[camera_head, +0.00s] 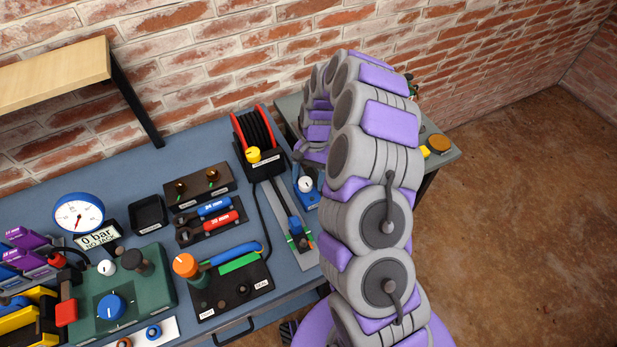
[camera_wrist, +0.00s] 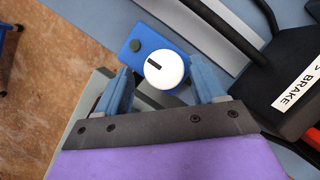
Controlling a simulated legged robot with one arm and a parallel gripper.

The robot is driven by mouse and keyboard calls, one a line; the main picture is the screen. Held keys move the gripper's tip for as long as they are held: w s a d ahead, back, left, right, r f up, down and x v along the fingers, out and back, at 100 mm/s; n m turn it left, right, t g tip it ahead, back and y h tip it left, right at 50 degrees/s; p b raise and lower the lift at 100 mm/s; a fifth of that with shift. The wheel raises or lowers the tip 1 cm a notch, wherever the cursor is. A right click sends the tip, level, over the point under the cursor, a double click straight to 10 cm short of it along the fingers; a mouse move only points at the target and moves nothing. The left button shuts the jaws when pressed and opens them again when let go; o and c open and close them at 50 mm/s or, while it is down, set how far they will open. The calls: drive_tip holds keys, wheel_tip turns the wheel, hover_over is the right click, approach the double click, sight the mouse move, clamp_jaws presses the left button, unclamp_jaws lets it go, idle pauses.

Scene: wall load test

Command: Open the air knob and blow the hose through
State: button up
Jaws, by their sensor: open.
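A blue block with a white round piece (camera_wrist: 165,68) carrying a short black bar is in the wrist view; I cannot tell if this is the air knob or a gauge. The blue block (camera_wrist: 147,32) also has a dark round button. In the head view it stands right of the reel (camera_head: 305,185). My gripper (camera_wrist: 163,76) is open, its two blue-grey fingers either side of the white piece, with nothing held. In the head view my arm partly hides it. A black hose (camera_head: 254,129) is wound on a red reel, with a yellow knob (camera_head: 253,155) in front.
A black block labelled BRAKE (camera_wrist: 300,90) is close at the right of the wrist view. Left on the bench are a wrench tray (camera_head: 210,222), a black panel with an orange knob (camera_head: 186,265), a green box (camera_head: 135,290) and a gauge (camera_head: 79,213). A wooden shelf (camera_head: 50,72) overhangs.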

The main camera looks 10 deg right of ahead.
drive_tip(key=shift+a, duration=0.65)
drive_tip(key=c, duration=0.4)
drive_tip(key=shift+c, duration=0.6)
drive_tip(key=shift+d, duration=0.35)
drive_tip(key=c, duration=0.4)
drive_tip(key=shift+c, duration=0.6)
drive_tip(key=shift+a, duration=0.1)
